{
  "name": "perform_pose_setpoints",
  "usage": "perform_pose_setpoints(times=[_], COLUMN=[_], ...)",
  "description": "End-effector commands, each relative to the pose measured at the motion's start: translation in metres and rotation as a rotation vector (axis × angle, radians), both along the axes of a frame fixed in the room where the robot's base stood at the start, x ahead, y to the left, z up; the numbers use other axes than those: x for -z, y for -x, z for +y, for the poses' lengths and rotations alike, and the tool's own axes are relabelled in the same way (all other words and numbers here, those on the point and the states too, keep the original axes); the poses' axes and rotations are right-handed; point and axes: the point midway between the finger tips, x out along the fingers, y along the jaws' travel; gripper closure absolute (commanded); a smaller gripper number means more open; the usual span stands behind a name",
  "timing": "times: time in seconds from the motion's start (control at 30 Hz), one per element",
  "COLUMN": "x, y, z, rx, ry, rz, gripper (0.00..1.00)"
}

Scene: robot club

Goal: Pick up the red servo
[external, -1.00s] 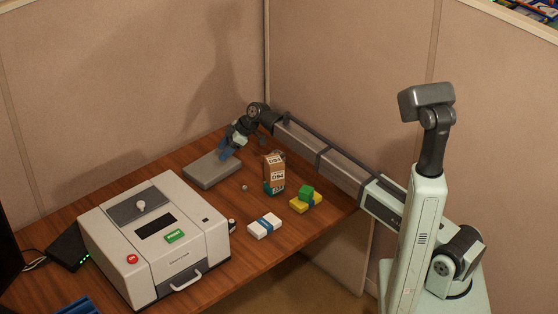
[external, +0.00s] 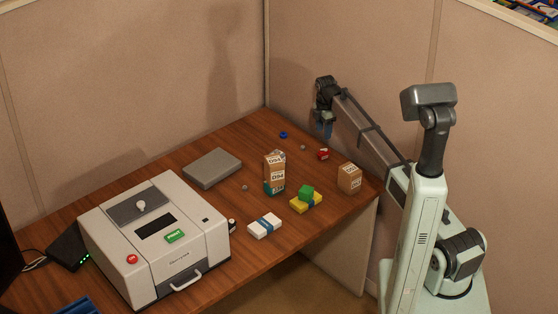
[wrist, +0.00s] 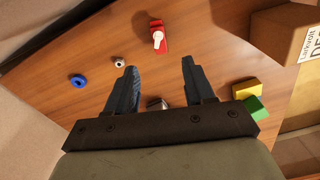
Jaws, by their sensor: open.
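The red servo (external: 323,154) lies on the wooden table near its back right edge. In the wrist view it is a small red block with a white horn (wrist: 158,38), just beyond the gap between the fingertips. My gripper (external: 323,132) is above the table, close to the servo in the external picture. In the wrist view my gripper (wrist: 159,66) has its two blue-grey fingers wide apart with nothing between the tips.
A blue ring (external: 283,135) and a small metal nut (external: 303,147) lie left of the servo. A cardboard box (external: 349,178) stands to its right. Stacked boxes (external: 274,165), yellow and green blocks (external: 306,200) and a flat grey case (external: 212,168) are nearby.

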Motion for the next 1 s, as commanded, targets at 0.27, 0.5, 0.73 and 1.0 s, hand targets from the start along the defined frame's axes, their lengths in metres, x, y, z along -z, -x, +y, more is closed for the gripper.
perform_pose_setpoints(times=[0.27,0.5,0.73,1.0], x=[0.047,0.064,0.076,0.11], y=[0.001,0.0,0.0,0.0], z=[0.001,0.001,0.0,0.0], rx=[0.001,0.001,0.002,0.001], ry=[-0.002,-0.003,-0.002,-0.002], rz=[0.001,-0.001,0.0,0.001], gripper=[0.47,0.47,0.47,0.47])
